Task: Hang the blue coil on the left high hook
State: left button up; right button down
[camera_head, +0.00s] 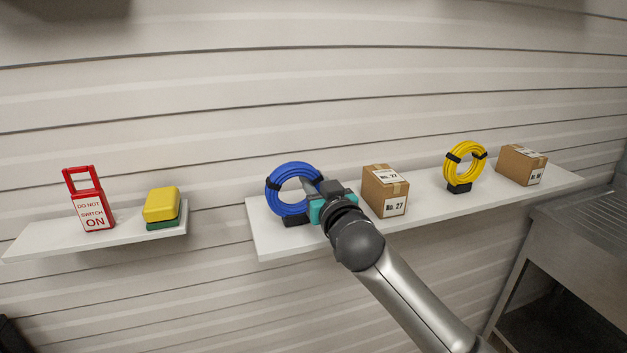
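The blue coil (273,199) stands upright in a black holder (296,220) near the left end of the long white shelf. Dark straps bind it. My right arm comes in from the lower right, and its gripper (309,188) is at the coil's right side, with the fingers reaching over the ring there. The wrist and gripper body hide part of that side, and I cannot tell whether the fingers are closed on the coil. My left gripper is not in view. No hook shows in this view.
The long shelf (430,211) also bears a box (384,190), a yellow coil (464,170) and another box (521,165). A shorter shelf (125,232) holds a red lockout sign (90,205) and a yellow-green block (161,205). A metal sink unit (570,245) stands right. The wall above is clear.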

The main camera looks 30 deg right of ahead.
jog(key=c, duration=0.7)
grip_release()
jog(key=shift+f, duration=0.1)
jog(key=shift+f+b, duration=0.1)
jog(key=shift+b, duration=0.5)
jog(key=p+v, duration=0.1)
jog(key=v, duration=0.4)
jog(key=p+v, duration=0.1)
jog(key=v, duration=0.4)
jog(key=p+v, duration=0.1)
jog(key=v, duration=0.4)
jog(key=shift+s+a+r, duration=0.1)
jog(key=shift+a+r, duration=0.1)
jog(key=shift+r, duration=0.1)
jog(key=shift+f, duration=0.1)
